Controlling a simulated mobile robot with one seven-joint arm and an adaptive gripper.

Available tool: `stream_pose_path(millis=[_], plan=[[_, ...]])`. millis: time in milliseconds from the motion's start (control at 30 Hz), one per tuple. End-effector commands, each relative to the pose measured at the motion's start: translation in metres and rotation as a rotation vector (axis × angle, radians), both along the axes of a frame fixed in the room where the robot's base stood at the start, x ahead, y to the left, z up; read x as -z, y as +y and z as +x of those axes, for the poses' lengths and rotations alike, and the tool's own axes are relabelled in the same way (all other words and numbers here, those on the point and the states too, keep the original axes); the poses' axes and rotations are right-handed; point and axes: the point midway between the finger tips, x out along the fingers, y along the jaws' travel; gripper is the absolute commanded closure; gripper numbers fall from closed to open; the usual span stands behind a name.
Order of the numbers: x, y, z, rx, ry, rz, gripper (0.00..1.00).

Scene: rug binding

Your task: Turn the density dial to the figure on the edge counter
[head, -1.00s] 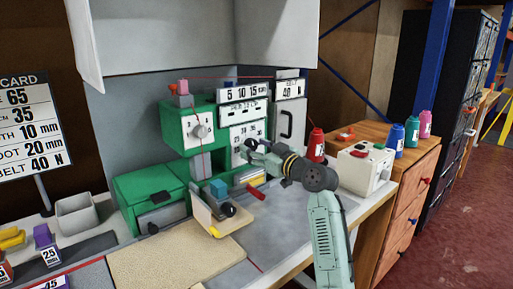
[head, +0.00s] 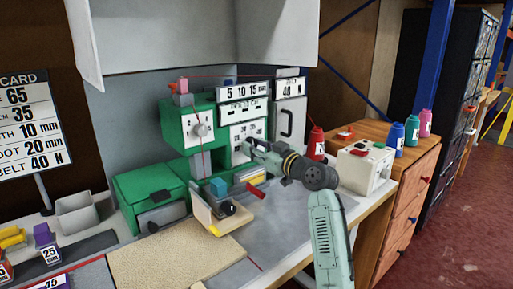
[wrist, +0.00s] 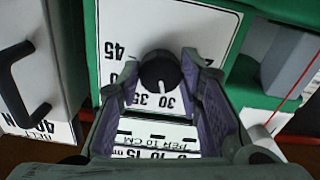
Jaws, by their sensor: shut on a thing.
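The density dial (wrist: 158,72) is a black round knob with a white pointer mark, on a white panel (wrist: 185,30) marked 30, 35 and 45. In the wrist view its mark points close to 30. My gripper (wrist: 162,78) is shut on the knob, one finger on each side. In the head view my gripper (head: 250,149) reaches the white dial panel (head: 240,130) on the green machine and hides the knob. A white plate marked "PER 10 CM" (wrist: 185,135) shows beyond the dial; I cannot read a counter figure on it.
A belt panel marked 40 N (head: 289,88) with a handle stands right of the dial. Another dial (head: 201,130) is on the green housing. A red thread cone (head: 316,143) and white box (head: 364,165) stand right. A card (head: 30,120) stands left.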

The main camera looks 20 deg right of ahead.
Motion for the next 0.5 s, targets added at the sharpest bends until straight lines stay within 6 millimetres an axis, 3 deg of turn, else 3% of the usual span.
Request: stream_pose_path(millis=[267,500], plan=[[-0.0002,0.0017,0.0001,-0.003,0.028,0.077,0.95],[-0.0007,0.0028,0.0004,-0.005,0.091,0.245,0.95]])
